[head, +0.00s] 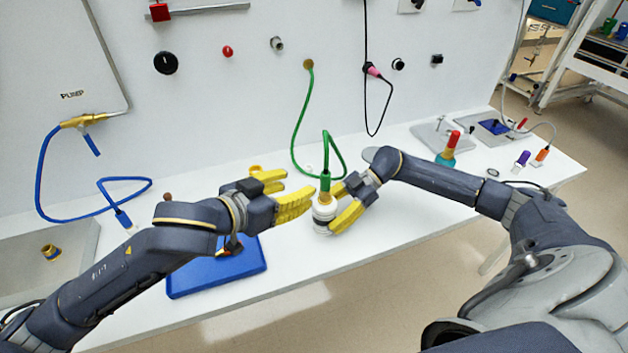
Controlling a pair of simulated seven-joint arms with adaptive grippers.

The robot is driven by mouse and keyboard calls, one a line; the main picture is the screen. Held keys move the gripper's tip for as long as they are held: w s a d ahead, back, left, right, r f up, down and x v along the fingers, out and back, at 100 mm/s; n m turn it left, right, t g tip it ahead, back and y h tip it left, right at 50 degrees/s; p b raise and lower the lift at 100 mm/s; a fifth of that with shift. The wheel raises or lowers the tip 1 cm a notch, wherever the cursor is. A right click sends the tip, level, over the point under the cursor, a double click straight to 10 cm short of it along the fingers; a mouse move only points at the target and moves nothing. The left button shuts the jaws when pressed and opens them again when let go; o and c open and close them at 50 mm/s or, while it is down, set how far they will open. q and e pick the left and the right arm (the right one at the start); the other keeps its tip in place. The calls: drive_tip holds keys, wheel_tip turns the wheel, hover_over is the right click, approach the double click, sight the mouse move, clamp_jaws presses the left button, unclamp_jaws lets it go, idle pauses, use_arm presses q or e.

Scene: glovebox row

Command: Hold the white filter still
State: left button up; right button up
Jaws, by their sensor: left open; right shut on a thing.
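The white filter (322,213) is a short round body standing upright near the middle of the head view. A green hose end (325,184) sits above its top; I cannot tell whether it is joined on. My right gripper (333,208) is shut on the white filter from the right, its yellow fingers around the sides and hiding part of it. My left gripper (298,186) is open and empty, just left of the filter and hose end, with its fingers pointing right. I cannot tell whether the filter touches the bench.
A blue tray (190,283) lies under my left forearm. A blue hose (75,217) lies at left beside a sink basin (22,285). A teal bottle with a red top (448,150) stands behind my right arm. The bench front is clear.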

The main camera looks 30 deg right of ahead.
drive_tip(key=o, duration=0.9)
